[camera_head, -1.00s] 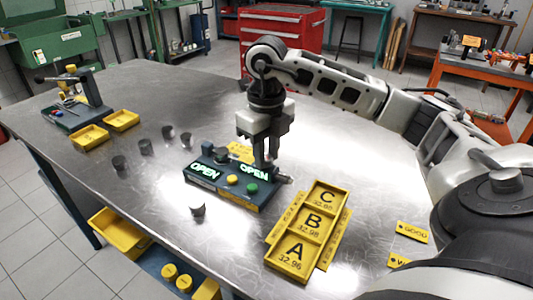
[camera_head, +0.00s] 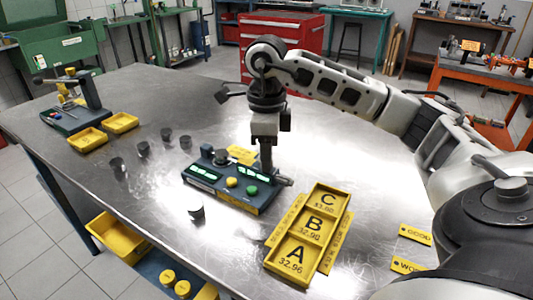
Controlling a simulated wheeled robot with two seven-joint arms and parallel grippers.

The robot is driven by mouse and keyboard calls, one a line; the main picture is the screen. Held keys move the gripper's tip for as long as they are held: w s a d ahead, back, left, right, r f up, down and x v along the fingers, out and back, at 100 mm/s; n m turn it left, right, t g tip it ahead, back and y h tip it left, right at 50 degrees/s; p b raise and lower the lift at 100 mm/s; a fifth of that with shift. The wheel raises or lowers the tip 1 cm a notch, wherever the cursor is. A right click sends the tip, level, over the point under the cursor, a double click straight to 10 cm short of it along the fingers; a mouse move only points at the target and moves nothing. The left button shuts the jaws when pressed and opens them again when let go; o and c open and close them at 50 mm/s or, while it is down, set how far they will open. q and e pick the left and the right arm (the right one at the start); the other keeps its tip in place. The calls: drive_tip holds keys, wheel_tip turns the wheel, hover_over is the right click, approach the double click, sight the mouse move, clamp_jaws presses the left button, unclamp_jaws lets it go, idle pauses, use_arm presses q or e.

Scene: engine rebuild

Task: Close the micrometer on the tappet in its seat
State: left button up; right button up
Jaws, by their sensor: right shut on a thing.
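The micrometer (camera_head: 215,192) is a dark blue bench unit in the middle of the steel table, with two green displays whose text is too small to read. A dark round tappet (camera_head: 221,157) sits upright at its back, in what looks like its seat. A grey thimble (camera_head: 283,180) sticks out at the right end. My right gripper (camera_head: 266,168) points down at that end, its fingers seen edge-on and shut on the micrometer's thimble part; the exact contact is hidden. My left gripper is not in view.
Several dark tappets stand loose, one (camera_head: 196,211) in front of the micrometer. A yellow A-B-C tray (camera_head: 290,270) lies front right. Yellow tags (camera_head: 415,234) lie further right. Two yellow bins (camera_head: 88,139) and another blue stand (camera_head: 75,119) are at the far left.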

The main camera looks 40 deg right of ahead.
drive_tip(key=shift+r, duration=0.15)
idle(0.3)
drive_tip(key=o, duration=0.8)
drive_tip(key=shift+c, duration=0.2)
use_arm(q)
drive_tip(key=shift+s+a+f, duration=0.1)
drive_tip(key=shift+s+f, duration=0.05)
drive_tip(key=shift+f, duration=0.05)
use_arm(e)
drive_tip(key=shift+o, duration=1.2)
use_arm(q)
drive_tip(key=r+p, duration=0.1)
drive_tip(key=p, duration=0.2)
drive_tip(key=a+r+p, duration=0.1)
drive_tip(key=p, duration=0.2)
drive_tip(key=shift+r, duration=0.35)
use_arm(e)
wheel_tip(320, 180, up, 16)
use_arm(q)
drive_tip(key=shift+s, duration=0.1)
